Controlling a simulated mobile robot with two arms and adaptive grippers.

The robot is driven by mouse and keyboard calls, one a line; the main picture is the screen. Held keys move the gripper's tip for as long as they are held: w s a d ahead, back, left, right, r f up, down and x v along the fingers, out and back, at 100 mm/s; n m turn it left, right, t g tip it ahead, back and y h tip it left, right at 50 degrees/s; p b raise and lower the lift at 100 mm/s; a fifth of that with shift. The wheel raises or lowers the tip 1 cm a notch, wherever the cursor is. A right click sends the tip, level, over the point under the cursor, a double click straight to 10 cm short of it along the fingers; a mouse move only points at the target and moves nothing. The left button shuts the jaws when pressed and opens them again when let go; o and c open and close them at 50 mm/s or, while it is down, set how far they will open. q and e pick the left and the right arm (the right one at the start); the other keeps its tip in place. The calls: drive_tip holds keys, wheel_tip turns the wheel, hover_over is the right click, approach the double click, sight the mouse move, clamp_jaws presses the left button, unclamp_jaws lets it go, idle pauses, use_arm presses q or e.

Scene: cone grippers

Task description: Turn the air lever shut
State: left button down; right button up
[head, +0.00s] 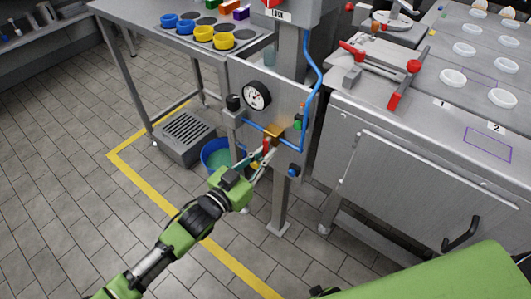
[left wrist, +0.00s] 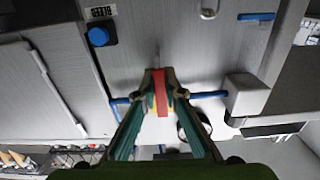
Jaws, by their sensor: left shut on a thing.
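The air lever (head: 267,146) is a short red handle at the brass valve (head: 274,132) on the grey post panel. It points down from the valve, and in the left wrist view the red handle (left wrist: 160,92) stands across the line of the blue tubing. My left gripper (head: 261,155) is shut on the handle, with a fingertip on each side of it in the left wrist view (left wrist: 160,82). The fingers hide much of the valve body. My right gripper is not in view.
A pressure gauge (head: 257,95) sits left of the valve on the panel. Blue air tubing (head: 319,75) loops at the right. A blue bucket (head: 216,155) stands on the floor behind. The steel bench (head: 420,150) stands right. A blue knob (left wrist: 98,36) is by the BLEED label.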

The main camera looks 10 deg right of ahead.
use_arm(q)
drive_tip(key=c, duration=2.2)
unclamp_jaws()
drive_tip(key=shift+f, duration=0.1)
drive_tip(key=shift+o, duration=0.6)
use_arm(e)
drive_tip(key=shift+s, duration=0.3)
use_arm(q)
drive_tip(key=shift+s+a, duration=0.1)
drive_tip(key=shift+a, duration=0.05)
drive_tip(key=v, duration=1.1)
drive_tip(key=shift+s+a, duration=0.25)
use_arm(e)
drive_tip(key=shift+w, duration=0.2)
